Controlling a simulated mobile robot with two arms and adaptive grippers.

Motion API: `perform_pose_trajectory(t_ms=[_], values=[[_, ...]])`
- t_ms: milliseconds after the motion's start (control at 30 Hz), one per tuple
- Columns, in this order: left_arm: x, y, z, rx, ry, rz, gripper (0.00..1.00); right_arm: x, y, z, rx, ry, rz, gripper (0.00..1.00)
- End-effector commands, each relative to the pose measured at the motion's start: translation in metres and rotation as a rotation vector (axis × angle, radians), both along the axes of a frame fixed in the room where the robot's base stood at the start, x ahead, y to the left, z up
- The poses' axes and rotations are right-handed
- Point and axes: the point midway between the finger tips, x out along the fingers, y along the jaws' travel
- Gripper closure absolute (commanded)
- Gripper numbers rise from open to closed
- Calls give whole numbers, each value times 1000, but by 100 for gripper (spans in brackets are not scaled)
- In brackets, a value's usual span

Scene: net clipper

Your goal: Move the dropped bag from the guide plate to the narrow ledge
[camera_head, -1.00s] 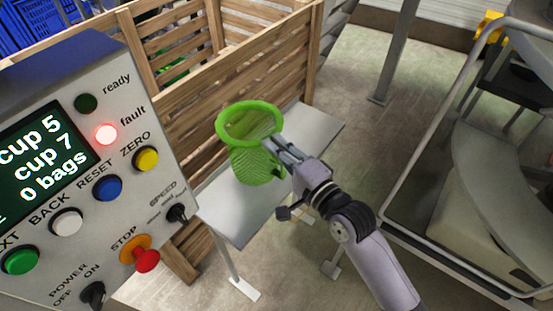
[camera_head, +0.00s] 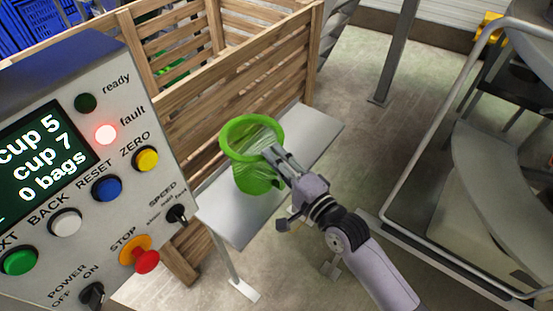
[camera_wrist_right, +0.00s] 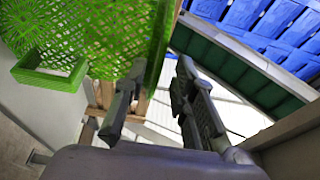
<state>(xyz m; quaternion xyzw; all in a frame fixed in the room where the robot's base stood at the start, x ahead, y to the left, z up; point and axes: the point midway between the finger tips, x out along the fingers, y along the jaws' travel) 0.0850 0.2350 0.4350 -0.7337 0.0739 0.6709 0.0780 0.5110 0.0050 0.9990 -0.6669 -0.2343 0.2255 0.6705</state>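The green net bag (camera_head: 257,178), with a round rim, appears in the head view over a narrow grey metal shelf (camera_head: 235,220) beside the wooden crate. It looks roughly upright, rim up; I cannot tell whether its base touches the shelf. My right gripper (camera_head: 274,154) is at the right side of the rim. In the right wrist view its fingers (camera_wrist_right: 158,92) are spread, with a clear gap. The bag (camera_wrist_right: 75,35) fills the upper left there, its rim close beside the left finger, not clamped. My left gripper is not in view. I cannot tell which surface is the guide plate.
A slatted wooden crate (camera_head: 200,105) stands behind the shelf. A control panel (camera_head: 185,240) with buttons and a lit red fault lamp (camera_head: 106,134) is close on the left. A metal-framed machine (camera_head: 470,190) stands at right. Open floor lies between.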

Motion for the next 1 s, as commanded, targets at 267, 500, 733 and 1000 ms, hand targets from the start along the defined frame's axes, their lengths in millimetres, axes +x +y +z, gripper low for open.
perform_pose_trajectory(t_ms=[267, 500, 733, 1000], values=[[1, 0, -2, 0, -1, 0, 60, -5, -4, -1, 0, 0, -1, 75], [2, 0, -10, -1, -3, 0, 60, -39, -31, -4, -3, 2, 0, 75], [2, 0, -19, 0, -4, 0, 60, -76, -59, -4, -2, 2, 1, 75], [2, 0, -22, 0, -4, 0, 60, -94, -73, -2, 1, -1, 0, 75]])
